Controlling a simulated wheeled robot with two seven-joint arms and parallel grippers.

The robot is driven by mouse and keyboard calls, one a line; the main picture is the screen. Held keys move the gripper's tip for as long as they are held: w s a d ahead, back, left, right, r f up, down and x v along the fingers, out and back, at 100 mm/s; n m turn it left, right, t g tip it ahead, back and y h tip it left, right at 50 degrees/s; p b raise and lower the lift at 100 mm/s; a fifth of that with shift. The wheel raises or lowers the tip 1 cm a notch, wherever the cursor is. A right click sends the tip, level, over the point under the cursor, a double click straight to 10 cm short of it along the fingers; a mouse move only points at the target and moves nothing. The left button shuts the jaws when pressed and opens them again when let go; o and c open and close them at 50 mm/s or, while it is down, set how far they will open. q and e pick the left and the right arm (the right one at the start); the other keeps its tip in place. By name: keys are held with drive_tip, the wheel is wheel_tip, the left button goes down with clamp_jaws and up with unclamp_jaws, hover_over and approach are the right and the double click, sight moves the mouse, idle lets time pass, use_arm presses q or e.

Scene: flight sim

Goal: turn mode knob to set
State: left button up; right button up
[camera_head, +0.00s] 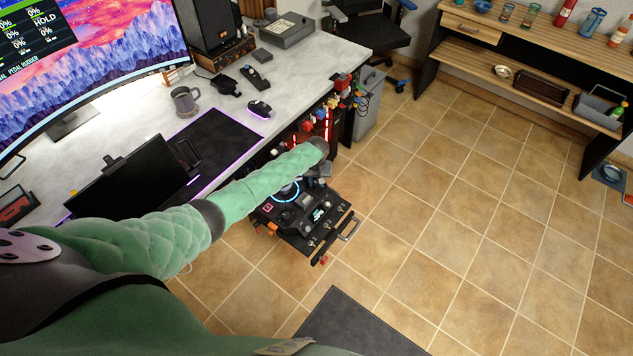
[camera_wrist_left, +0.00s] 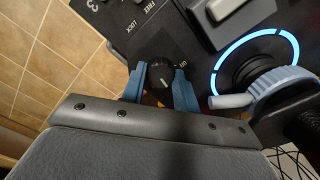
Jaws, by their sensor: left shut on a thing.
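The mode knob (camera_wrist_left: 162,77) is a small black round knob with a white pointer mark on the black control panel, seen in the left wrist view. My left gripper (camera_wrist_left: 160,84) has its two blue fingers on either side of the knob, shut on it. In the head view, my left gripper (camera_head: 318,172) is over the panel (camera_head: 312,232), and the arm hides the knob. Lettering beside the knob is partly covered and hard to read. My right gripper is not in view.
A blue-lit ring (camera_wrist_left: 254,66) with a grey-blue lever (camera_wrist_left: 272,92) sits right beside the knob. The panel carries several other switches and has a metal handle (camera_head: 350,229) at its front. The desk (camera_head: 325,62) stands behind; the tiled floor (camera_head: 450,230) to the right is clear.

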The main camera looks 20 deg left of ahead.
use_arm(q)
drive_tip(key=m, duration=0.3)
drive_tip(key=shift+m, duration=0.4)
drive_tip(key=m+b, duration=0.1)
drive_tip(key=m, duration=0.2)
drive_tip(key=shift+m, duration=1.5)
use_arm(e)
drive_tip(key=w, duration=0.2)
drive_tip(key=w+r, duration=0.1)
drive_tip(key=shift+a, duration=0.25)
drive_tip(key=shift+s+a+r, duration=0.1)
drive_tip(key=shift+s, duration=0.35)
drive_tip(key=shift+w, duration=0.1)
